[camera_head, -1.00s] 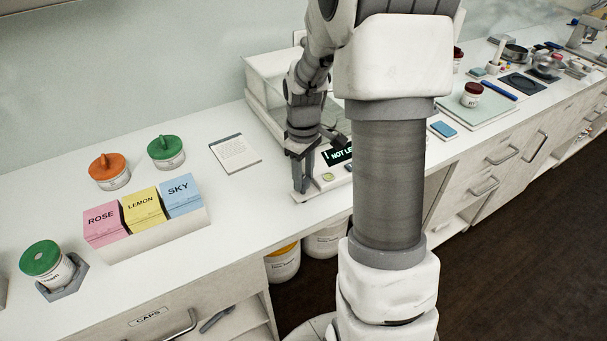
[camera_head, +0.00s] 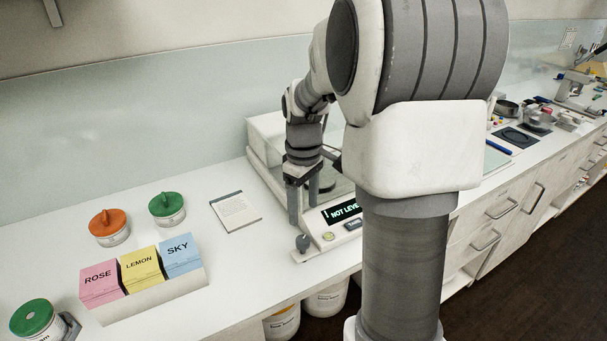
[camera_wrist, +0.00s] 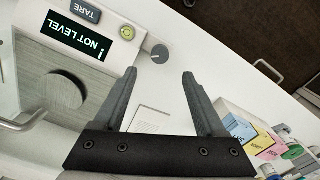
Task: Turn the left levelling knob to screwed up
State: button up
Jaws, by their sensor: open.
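The left levelling knob (camera_head: 302,242) is a small dark grey knob at the front left corner of the white balance (camera_head: 318,246). It also shows in the wrist view (camera_wrist: 160,54) as a round grey knob with a light mark on top. The balance display (camera_head: 341,211) reads "NOT LEVEL" in green, and the wrist view shows it upside down (camera_wrist: 72,39). My gripper (camera_head: 308,205) is open and empty, pointing down above the balance's front left part. In the wrist view its two fingers (camera_wrist: 160,80) are apart, and the knob lies beyond their tips, touching neither.
Rose, lemon and sky boxes (camera_head: 142,270) stand in a holder to the left. Orange-lidded (camera_head: 109,228) and green-lidded (camera_head: 167,209) jars and a note card (camera_head: 236,211) lie behind. The counter left of the knob is clear. A TARE button (camera_wrist: 86,10) sits near the display.

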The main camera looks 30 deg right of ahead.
notch_tip(320, 180, up, 8)
jog(key=shift+p, duration=0.3)
dwell(0.3)
